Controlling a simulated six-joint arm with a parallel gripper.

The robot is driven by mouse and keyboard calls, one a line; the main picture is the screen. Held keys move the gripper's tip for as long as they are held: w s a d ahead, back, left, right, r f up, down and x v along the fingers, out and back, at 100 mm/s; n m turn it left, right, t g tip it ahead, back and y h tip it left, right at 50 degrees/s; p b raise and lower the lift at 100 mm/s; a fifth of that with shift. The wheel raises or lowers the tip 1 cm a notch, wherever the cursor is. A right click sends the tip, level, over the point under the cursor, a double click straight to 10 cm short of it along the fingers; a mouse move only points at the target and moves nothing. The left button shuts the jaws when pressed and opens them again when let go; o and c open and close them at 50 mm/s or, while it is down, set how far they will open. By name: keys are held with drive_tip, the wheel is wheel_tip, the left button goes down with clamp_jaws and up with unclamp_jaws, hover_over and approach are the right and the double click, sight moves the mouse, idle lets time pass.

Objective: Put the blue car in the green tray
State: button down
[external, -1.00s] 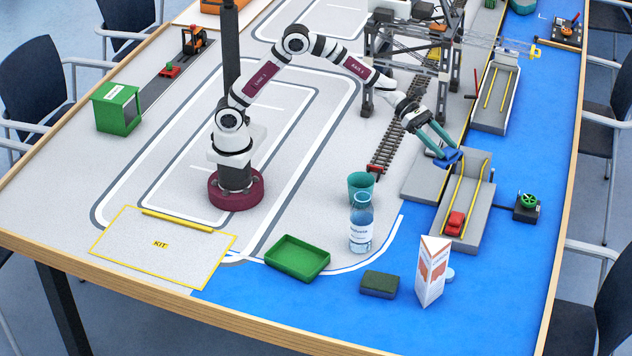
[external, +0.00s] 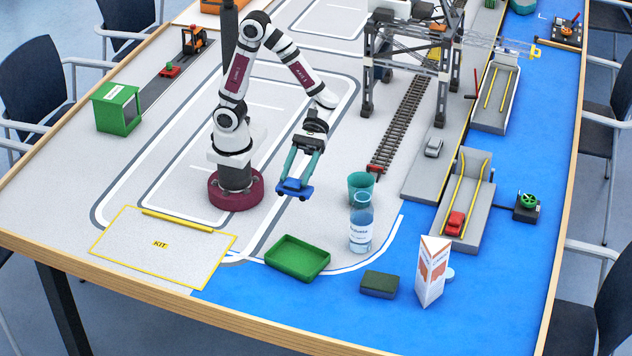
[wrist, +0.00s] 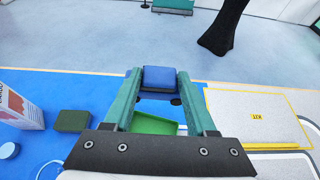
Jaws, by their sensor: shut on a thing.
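The blue car (external: 295,187) is held between the teal fingers of my gripper (external: 299,178), in the air above the white table. In the wrist view the blue car (wrist: 160,78) sits between the two fingertips (wrist: 160,84). The green tray (external: 298,258) is on the table, lower in the external view than the car, and it is empty. In the wrist view part of the green tray (wrist: 155,125) shows below the car, between the fingers; the rest is hidden by the gripper.
A teal cup (external: 361,185) and a blue bottle (external: 361,225) stand right of the tray. A dark green block (external: 380,284) and a white-orange carton (external: 432,272) are further right. The yellow-edged KIT area (external: 160,244) on the left is clear.

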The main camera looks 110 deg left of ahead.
sight(299, 256)
wheel_tip(299, 256, down, 23)
drive_tip(key=shift+w+f, duration=0.1)
drive_tip(key=shift+f, duration=0.1)
drive_tip(key=shift+f, duration=0.1)
drive_tip(key=shift+c, duration=1)
unclamp_jaws()
